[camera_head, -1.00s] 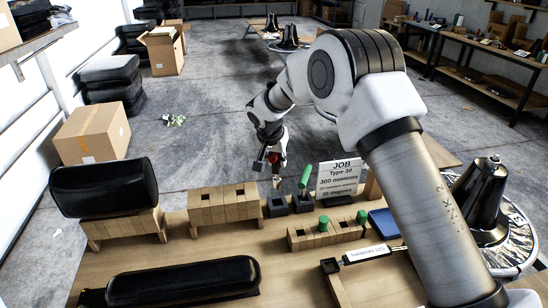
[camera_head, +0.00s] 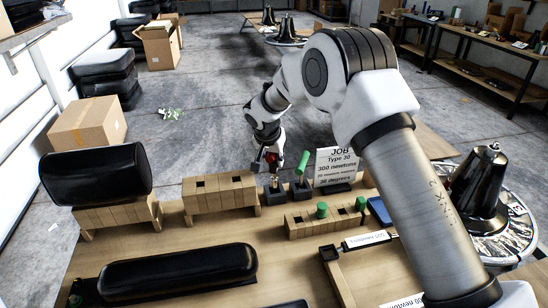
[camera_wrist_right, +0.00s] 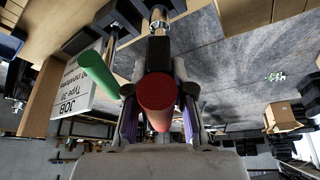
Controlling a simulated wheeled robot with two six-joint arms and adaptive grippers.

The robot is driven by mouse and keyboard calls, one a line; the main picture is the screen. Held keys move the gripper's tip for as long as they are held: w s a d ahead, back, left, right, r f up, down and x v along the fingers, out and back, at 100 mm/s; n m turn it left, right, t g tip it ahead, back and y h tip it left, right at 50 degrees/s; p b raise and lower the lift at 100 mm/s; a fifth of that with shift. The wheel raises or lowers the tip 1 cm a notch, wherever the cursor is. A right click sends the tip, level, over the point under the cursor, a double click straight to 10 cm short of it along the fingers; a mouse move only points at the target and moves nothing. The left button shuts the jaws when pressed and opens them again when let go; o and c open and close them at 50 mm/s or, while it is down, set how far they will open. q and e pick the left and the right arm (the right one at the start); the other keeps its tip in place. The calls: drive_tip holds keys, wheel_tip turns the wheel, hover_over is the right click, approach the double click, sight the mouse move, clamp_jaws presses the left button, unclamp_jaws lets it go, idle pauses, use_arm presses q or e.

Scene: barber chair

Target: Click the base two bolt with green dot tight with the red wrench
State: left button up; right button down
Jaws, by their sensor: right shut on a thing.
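The red wrench (camera_wrist_right: 160,92) shows its round red handle end in the right wrist view. My right gripper (camera_head: 271,160) is shut around the red handle, which is a small red patch in the head view. The wrench's lower end is close to a small black holder (camera_head: 274,195) on the bench; I cannot tell whether it is inside. A green-handled wrench (camera_head: 303,163) stands tilted in the neighbouring black holder (camera_head: 301,192). A chair base (camera_head: 478,185) with a round plate stands at the right. No bolt with a green dot can be made out. My left gripper is not in view.
A JOB sign (camera_head: 337,166) stands right of the holders. A wooden rack (camera_head: 337,222) with green-topped pieces is in front, with a blue tray (camera_head: 380,210) beside it. Black cushions (camera_head: 178,273) lie at the left. Open floor lies beyond the bench. My right arm crosses the right side.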

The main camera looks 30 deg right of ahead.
sight(274, 173)
drive_tip(key=shift+f+b, duration=0.35)
drive_tip(key=shift+f, duration=0.4)
drive_tip(key=shift+f+b, duration=1.35)
drive_tip(key=shift+f, duration=0.5)
idle(0.4)
drive_tip(key=c, duration=0.9)
unclamp_jaws()
